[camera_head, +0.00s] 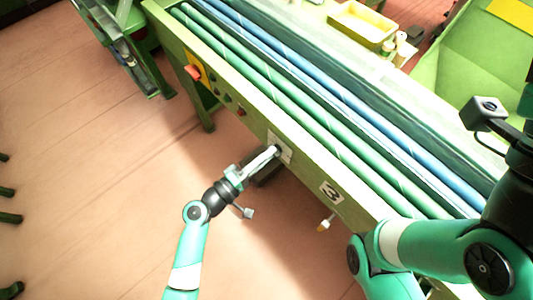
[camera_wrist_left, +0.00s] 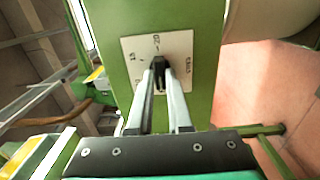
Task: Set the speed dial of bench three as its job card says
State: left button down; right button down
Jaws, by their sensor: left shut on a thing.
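The bench (camera_head: 310,165) is a long green frame with a "3" label (camera_head: 331,193) on its front side. A white dial plate (camera_head: 284,153) is on that side, left of the label. In the left wrist view the plate (camera_wrist_left: 184,44) carries small dark marks around a black knob (camera_wrist_left: 159,63); I cannot read them surely. My left gripper (camera_head: 275,151) reaches the plate; in the left wrist view its fingers (camera_wrist_left: 160,72) are shut on the knob, one on each side, hiding part of the plate. My right arm shows at the right, but its gripper does not. I cannot make out a job card.
A red button on a yellow plate (camera_head: 204,68) and small red knobs (camera_head: 241,112) sit farther left on the bench side. A lever with an orange-white tip (camera_head: 324,225) sticks out below the label. A yellow tray (camera_head: 361,24) stands behind. Floor in front is clear.

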dwell(0.4)
pick_arm(q)
jog(key=c, duration=0.8)
grip_release()
jog(key=shift+c, duration=0.2)
pick_arm(e)
jog(key=shift+r, duration=0.1)
